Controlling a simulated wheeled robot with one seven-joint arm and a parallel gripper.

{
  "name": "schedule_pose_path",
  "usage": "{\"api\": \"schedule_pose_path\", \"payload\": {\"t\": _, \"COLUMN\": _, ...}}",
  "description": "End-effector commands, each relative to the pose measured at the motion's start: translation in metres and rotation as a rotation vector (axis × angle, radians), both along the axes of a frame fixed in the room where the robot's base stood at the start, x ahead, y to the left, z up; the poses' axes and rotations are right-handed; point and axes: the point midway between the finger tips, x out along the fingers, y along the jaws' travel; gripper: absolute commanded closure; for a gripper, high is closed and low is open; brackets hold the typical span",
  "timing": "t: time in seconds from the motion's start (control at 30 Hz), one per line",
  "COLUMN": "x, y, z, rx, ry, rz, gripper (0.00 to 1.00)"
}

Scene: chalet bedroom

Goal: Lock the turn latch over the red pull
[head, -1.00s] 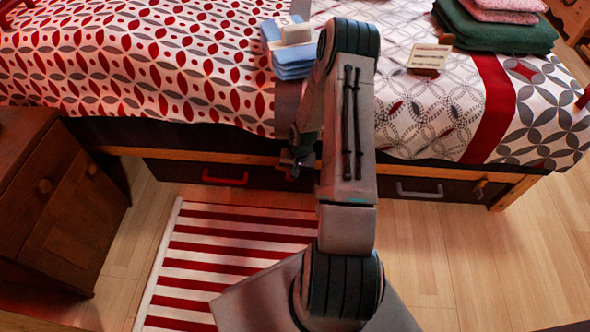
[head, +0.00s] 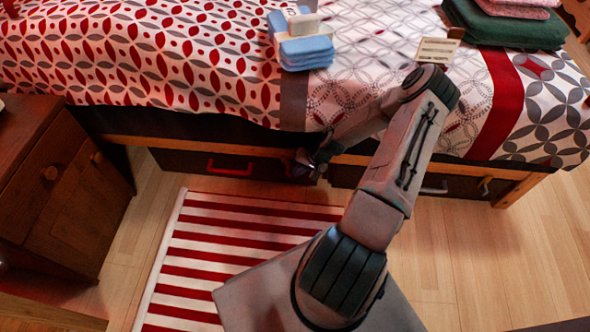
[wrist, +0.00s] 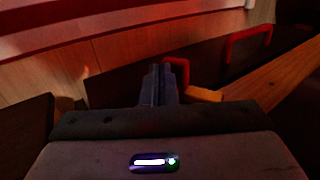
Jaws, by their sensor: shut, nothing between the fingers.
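The red pull (head: 230,168) is a bar handle on the dark drawer front under the bed. It also shows at the upper right of the wrist view (wrist: 248,45). My gripper (head: 302,166) is at the drawer front, right of the red pull and just below the wooden rail. In the wrist view its fingers (wrist: 158,82) are together and empty. My arm hides the latch in the head view.
A second drawer with a grey pull (head: 434,187) and its own latch (head: 485,186) lies to the right. The bed's wooden rail (head: 190,145) runs above the drawers. A nightstand (head: 62,190) stands left. A striped rug (head: 215,245) covers the floor in front.

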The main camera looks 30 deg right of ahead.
Motion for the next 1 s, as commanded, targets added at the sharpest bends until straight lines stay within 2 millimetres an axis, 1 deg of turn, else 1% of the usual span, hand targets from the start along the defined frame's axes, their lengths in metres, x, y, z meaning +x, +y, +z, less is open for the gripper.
{"api": "schedule_pose_path", "payload": {"t": 0.17, "x": -0.001, "y": -0.005, "z": -0.011, "rx": 0.000, "ry": 0.002, "rz": -0.019, "gripper": 1.00}}
{"api": "schedule_pose_path", "payload": {"t": 0.4, "x": 0.003, "y": -0.001, "z": -0.020, "rx": 0.000, "ry": 0.002, "rz": -0.021, "gripper": 1.00}}
{"api": "schedule_pose_path", "payload": {"t": 0.73, "x": 0.003, "y": -0.001, "z": -0.016, "rx": 0.000, "ry": 0.001, "rz": -0.019, "gripper": 1.00}}
{"api": "schedule_pose_path", "payload": {"t": 1.0, "x": 0.004, "y": 0.002, "z": -0.002, "rx": 0.002, "ry": -0.001, "rz": -0.016, "gripper": 1.00}}
